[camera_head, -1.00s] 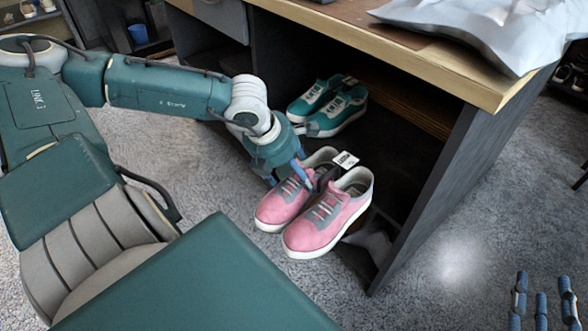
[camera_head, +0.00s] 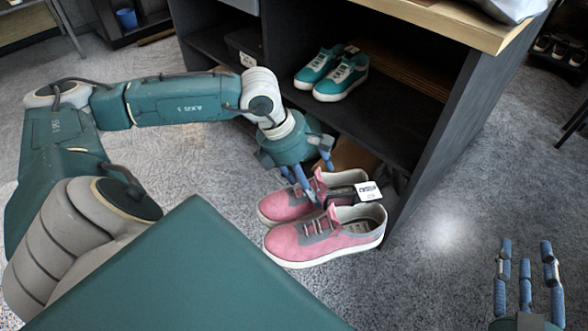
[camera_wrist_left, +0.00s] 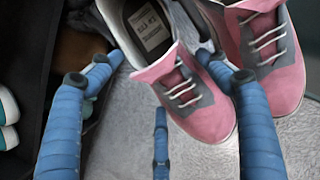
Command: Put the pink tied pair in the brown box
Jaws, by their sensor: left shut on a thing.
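The pair also shows in the left wrist view (camera_wrist_left: 195,105), toes pointing down and right. My right gripper (camera_head: 525,252) is at the bottom right, empty, fingers spread. A brown surface (camera_head: 350,155) shows behind the left gripper, mostly hidden; I cannot tell whether it is the brown box.
A teal pair (camera_head: 335,75) sits on the dark shelf (camera_head: 400,118) under the wooden desk top (camera_head: 450,22). The desk's dark side panel (camera_head: 445,135) stands right of the pink pair. Grey carpet (camera_head: 450,210) is clear to the right.

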